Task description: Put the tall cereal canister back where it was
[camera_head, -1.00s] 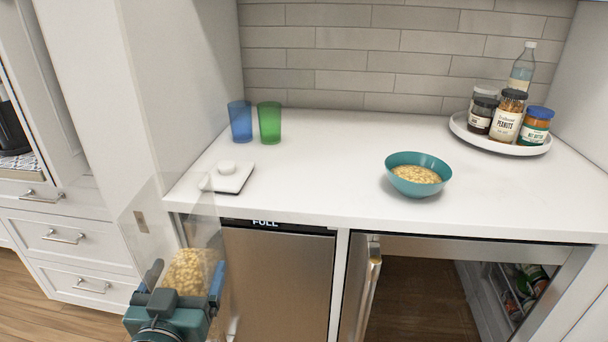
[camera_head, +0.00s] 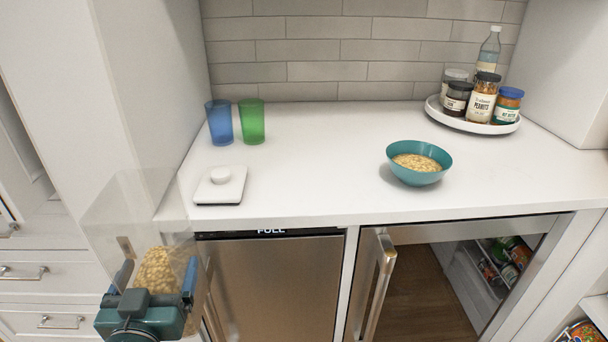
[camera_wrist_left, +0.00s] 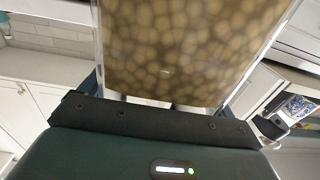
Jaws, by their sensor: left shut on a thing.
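The tall cereal canister (camera_head: 158,268) is a clear container with tan cereal in its lower part. My left gripper (camera_head: 153,284) is shut on it, with blue fingers on both sides, at the lower left of the head view. The canister is held upright in front of the counter's left end, its clear upper part rising past the counter edge. In the left wrist view the canister (camera_wrist_left: 185,45) fills the upper middle, with the cereal close to the camera. A white square lid-like piece with a round knob (camera_head: 221,186) lies on the counter's left end. My right gripper is not in view.
On the white counter (camera_head: 310,160) stand a blue cup (camera_head: 219,122), a green cup (camera_head: 251,121) and a teal bowl of cereal (camera_head: 419,163). A round white tray (camera_head: 450,121) holds jars and a bottle. Below, a fridge door (camera_head: 372,290) stands open. The counter's middle is clear.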

